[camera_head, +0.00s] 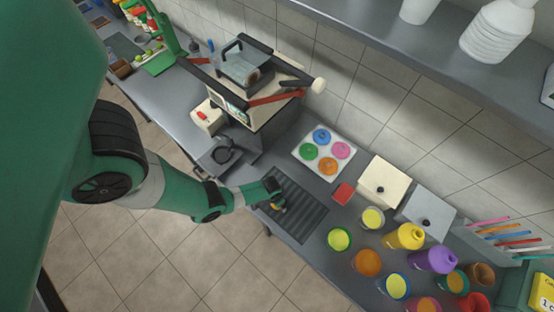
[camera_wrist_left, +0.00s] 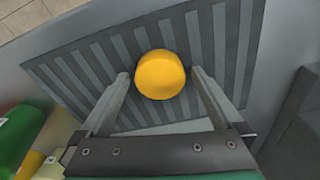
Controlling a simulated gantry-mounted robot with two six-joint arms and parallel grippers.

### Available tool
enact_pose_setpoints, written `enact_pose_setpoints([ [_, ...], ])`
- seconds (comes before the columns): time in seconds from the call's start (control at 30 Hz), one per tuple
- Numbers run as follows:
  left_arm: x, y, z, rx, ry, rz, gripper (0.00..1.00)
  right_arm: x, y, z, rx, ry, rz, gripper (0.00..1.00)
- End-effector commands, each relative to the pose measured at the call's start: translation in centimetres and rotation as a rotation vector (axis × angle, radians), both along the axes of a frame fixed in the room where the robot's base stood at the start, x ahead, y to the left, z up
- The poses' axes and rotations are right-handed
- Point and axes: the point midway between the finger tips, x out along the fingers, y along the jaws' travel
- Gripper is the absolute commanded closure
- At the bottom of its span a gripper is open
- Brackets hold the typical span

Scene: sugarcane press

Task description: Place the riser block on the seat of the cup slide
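A yellow round block (camera_wrist_left: 160,75), which looks like the riser block, is on or just above the dark ribbed tray (camera_wrist_left: 75,75) in the left wrist view. My left gripper (camera_wrist_left: 158,76) has its two fingers on either side of it, with narrow gaps showing. In the head view my left gripper (camera_head: 279,202) is low over the left part of the ribbed tray (camera_head: 303,213), and a bit of the block shows at its tip. The dark piece with a ring (camera_head: 222,153) at the foot of the press looks like the cup slide. My right gripper is not in view.
The sugarcane press (camera_head: 258,105) stands behind the slide. Several cups and bottles (camera_head: 404,236) crowd the counter's right end.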

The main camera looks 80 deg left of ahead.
Motion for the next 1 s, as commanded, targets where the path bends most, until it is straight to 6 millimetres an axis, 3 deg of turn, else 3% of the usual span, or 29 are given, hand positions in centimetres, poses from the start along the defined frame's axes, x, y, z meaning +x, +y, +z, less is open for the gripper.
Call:
enact_pose_setpoints([
  [0.27,0.0,0.0,1.0,0.0,0.0,0.0,0.0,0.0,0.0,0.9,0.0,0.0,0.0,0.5],
  [0.37,-0.2,-0.1,2.9,0.001,-0.002,0.0,0.0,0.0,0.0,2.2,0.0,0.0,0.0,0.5],
  [0.5,-0.5,-0.3,6.7,0.001,-0.001,0.0,0.0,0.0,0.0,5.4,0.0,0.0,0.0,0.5],
  [0.7,-1.0,-0.6,10.7,0.0,0.0,0.0,0.0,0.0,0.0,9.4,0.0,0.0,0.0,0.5],
  [1.0,-1.2,-0.8,12.4,0.0,0.0,0.0,0.0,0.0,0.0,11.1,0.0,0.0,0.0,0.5],
])
